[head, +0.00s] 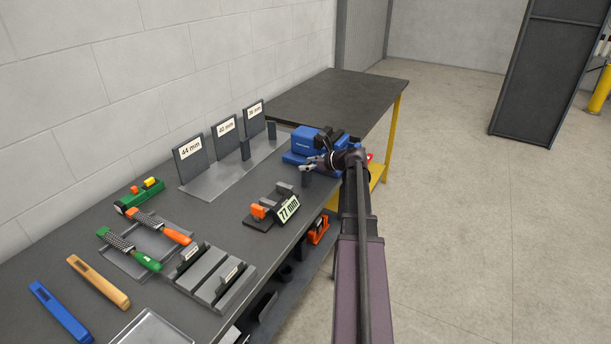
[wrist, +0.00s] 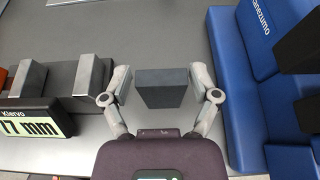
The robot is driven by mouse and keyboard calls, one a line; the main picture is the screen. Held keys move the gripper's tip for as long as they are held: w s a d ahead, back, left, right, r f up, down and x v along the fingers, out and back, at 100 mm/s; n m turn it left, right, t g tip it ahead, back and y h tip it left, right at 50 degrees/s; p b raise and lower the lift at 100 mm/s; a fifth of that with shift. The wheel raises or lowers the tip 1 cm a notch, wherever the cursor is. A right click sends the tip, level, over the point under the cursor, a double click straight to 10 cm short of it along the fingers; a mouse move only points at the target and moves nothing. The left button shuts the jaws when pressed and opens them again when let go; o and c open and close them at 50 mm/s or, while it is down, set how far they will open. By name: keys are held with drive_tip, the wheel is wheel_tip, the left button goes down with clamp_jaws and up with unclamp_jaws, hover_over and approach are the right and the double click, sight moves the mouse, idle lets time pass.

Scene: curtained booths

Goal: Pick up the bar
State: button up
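A dark grey bar (wrist: 162,88) stands upright on the bench, its top face towards me in the wrist view. In the head view its lower part shows below my gripper (head: 308,166) as a dark block (head: 305,181). My gripper (wrist: 161,82) is open, with one finger on each side of the bar's top.
A blue vise (head: 312,141) is close right of the bar. Plates marked 44 mm (head: 191,160), 40 mm (head: 228,139) and 36 mm stand on a metal base (head: 210,187). Files and a slotted block (head: 212,275) lie nearer.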

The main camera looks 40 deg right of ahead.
drive_tip(key=c, duration=0.7)
drive_tip(key=shift+r, duration=0.2)
wheel_tip(320, 180, up, 4)
drive_tip(key=p, duration=0.4)
drive_tip(key=shift+f, duration=0.2)
drive_tip(key=s+d, duration=0.2)
drive_tip(key=s, duration=0.5)
drive_tip(key=s+d+r+p, duration=0.1)
drive_tip(key=s+d, duration=0.1)
drive_tip(key=s, duration=0.6)
drive_tip(key=shift+s+d, duration=0.15)
drive_tip(key=shift+d, duration=0.2)
